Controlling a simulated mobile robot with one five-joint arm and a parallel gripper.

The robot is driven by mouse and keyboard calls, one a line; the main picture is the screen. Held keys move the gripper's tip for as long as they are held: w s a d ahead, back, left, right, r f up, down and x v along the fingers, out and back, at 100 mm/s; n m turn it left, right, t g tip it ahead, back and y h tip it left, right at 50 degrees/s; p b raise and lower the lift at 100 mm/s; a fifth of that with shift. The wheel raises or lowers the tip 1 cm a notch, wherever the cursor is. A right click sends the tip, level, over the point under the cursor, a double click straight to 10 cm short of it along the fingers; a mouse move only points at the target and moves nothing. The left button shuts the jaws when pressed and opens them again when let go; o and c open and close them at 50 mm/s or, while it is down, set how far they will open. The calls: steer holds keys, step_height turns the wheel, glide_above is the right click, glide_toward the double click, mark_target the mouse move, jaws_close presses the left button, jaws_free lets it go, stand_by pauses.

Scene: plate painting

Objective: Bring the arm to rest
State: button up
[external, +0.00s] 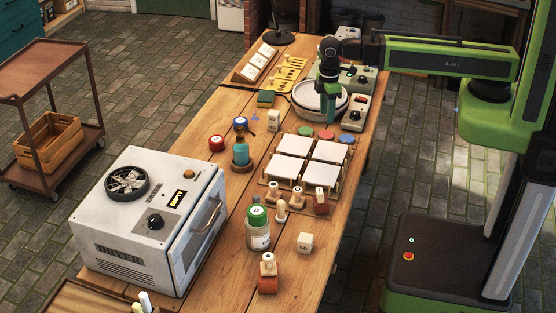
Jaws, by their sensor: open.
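My arm reaches in from the right, and its dark wrist bends down over the far part of the wooden table (232,185). My gripper (331,118) points down at the front right edge of a round white dish or scale (310,92). I cannot tell whether it touches the dish. No object shows between its fingers. The fingertips are small in this view.
Four white square plates (291,145) sit on a wooden rack mid-table. A white dryer (150,220) fills the near left. A meter box (357,108) is close right of my gripper.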

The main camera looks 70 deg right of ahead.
steer(key=s+d+m, duration=0.1)
steer(key=d+m, duration=0.6)
steer(key=d, duration=0.4)
steer(key=shift+s+d, duration=0.2)
steer(key=shift+s, duration=0.2)
